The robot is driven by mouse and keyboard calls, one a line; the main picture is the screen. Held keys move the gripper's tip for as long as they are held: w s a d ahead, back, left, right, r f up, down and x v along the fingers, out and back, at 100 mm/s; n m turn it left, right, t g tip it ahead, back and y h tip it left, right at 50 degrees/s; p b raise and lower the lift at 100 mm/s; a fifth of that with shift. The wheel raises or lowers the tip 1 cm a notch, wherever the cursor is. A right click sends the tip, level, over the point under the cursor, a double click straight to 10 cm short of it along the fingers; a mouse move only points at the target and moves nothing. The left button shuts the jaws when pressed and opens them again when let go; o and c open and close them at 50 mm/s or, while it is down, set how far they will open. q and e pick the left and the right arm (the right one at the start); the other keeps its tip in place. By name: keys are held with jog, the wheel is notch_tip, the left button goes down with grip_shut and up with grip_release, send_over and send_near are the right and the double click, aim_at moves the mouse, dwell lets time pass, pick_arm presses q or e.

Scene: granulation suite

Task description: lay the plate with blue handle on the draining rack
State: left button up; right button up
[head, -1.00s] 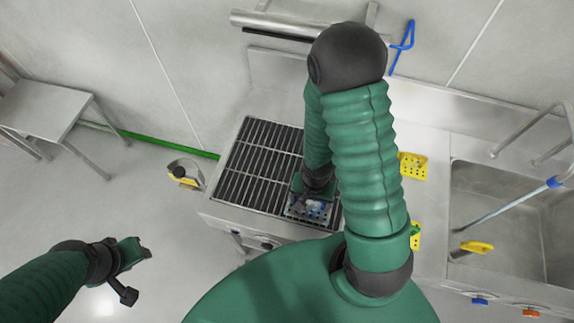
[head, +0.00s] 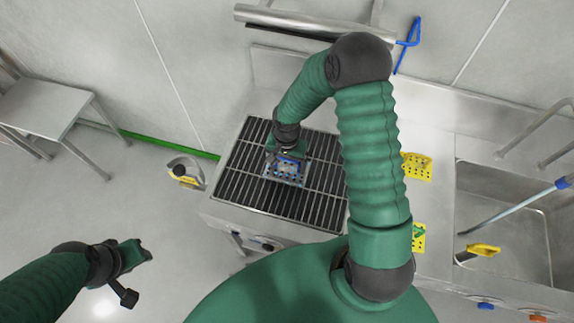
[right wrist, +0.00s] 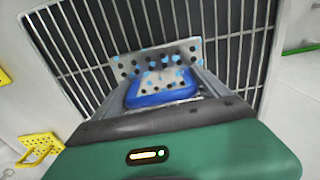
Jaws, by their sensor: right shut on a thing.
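The plate with blue handle (right wrist: 193,53) is a grey perforated plate; its blue handle (right wrist: 160,95) sits between my right gripper's fingers in the right wrist view. In the head view the plate (head: 283,178) is over the middle of the dark-barred draining rack (head: 240,192). My right gripper (head: 290,158) is shut on the blue handle. Whether the plate touches the bars or is just above them, I cannot tell. The rack bars (right wrist: 95,45) fill the background of the wrist view. My left gripper (head: 138,252) is at lower left, away from the rack; its jaw opening is unclear.
Yellow perforated plates, one upper (head: 417,166) and one with a green handle (head: 417,238), lie on the counter right of the rack. A sink (head: 510,215) with a yellow-handled thing (head: 484,250) is farther right. The rack around the held plate is bare.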

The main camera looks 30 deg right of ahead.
aim_at(287, 169)
notch_tip(287, 169, down, 2)
jog(key=shift+s+a+f+p, duration=0.1)
jog(key=shift+f+p, duration=0.15)
jog(key=shift+p, duration=0.05)
jog(key=shift+f, duration=0.2)
jog(key=o, duration=1.6)
jog(key=shift+o, duration=1.2)
jog(key=shift+d, duration=0.2)
jog(key=shift+r, duration=0.1)
